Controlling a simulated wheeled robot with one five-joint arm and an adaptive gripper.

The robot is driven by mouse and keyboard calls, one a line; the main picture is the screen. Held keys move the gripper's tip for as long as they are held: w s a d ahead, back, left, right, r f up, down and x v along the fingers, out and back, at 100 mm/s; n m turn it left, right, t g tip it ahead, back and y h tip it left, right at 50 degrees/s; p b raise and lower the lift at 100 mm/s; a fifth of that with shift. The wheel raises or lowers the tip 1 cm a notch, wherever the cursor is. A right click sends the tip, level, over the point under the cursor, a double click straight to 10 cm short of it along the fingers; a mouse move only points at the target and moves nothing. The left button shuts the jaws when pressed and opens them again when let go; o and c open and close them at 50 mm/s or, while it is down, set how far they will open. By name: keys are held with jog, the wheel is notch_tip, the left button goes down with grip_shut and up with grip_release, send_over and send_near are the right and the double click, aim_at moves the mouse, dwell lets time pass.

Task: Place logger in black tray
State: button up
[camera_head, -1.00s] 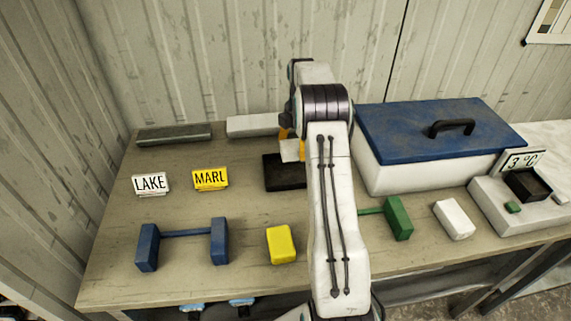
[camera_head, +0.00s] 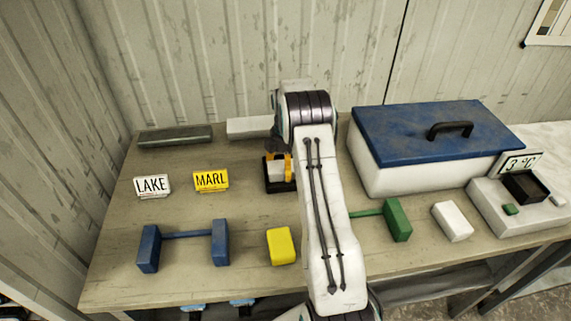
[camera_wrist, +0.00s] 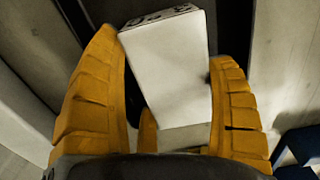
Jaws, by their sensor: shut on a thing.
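The logger, a small white box (camera_wrist: 168,72) with dark markings on its end face, sits between the orange fingers of my gripper (camera_wrist: 172,95) in the wrist view. My gripper is shut on it, and the box looks tilted between the fingers. In the head view my gripper (camera_head: 279,167) is over the black tray (camera_head: 277,190), with the white box low at the tray's opening. I cannot tell whether the box touches the tray floor. My arm hides the tray's right side.
A LAKE sign (camera_head: 152,186) and a MARL sign (camera_head: 211,180) stand left of the tray. A blue-lidded cooler (camera_head: 410,175) is to the right.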

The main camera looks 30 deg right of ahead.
jog(key=shift+f, duration=0.15)
jog(key=o, duration=1.1)
jog(key=shift+o, duration=0.2)
